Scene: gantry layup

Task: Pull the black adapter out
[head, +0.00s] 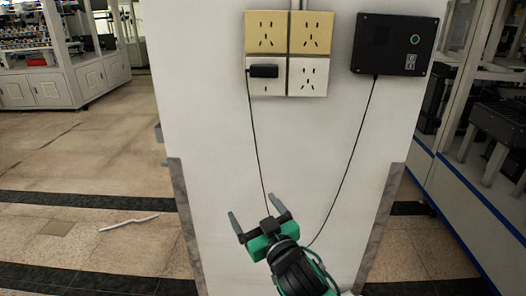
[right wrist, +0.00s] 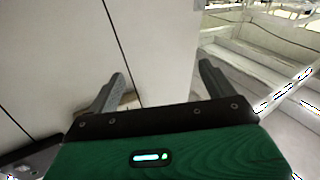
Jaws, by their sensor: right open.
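The black adapter (head: 264,71) is plugged into the lower left socket of a four-panel outlet group (head: 308,76) on the white pillar. Its thin black cable hangs down from it. My right gripper (head: 257,214) is open and empty, well below the adapter in front of the pillar. Its two grey fingers (right wrist: 160,90) are spread apart in the right wrist view, with nothing between them but the pillar face and its edge behind. The adapter is not in the right wrist view. My left gripper is not in view.
A black box (head: 394,44) with a green button is mounted at the pillar's upper right, and a cable runs down from it. The white pillar face (head: 200,110) is otherwise clear. Shelving with equipment (head: 490,130) stands at the right, and white cabinets (head: 60,85) stand at the left.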

